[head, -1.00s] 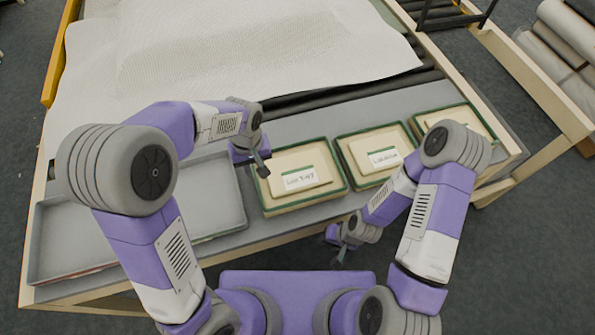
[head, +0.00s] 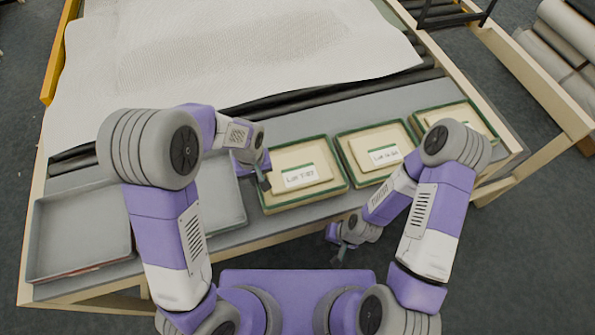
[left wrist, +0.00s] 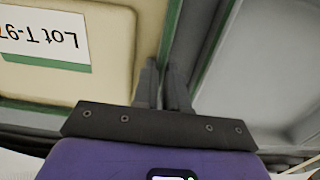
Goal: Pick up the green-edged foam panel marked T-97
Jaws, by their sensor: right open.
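The cream panel (head: 315,189), with a green edge around it and a raised middle block, lies on the bench. Its white label (head: 300,176) reads "Lot T-97" upside down in the left wrist view (left wrist: 45,35). My left gripper (head: 264,183) is at the panel's left edge, pointing down. In the left wrist view its two fingers (left wrist: 164,85) are close together with a narrow gap, in line with the green edge. Whether they touch or grip that edge is hidden. My right gripper (head: 340,255) is open and empty, in front of the bench and away from the panels.
Two similar green-edged panels, one in the middle (head: 354,163) and one at the far right (head: 430,120), lie to the right. A grey tray (head: 80,236) is left of the T-97 panel. White wadding (head: 230,50) covers the bench behind, over dark rollers (head: 290,103).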

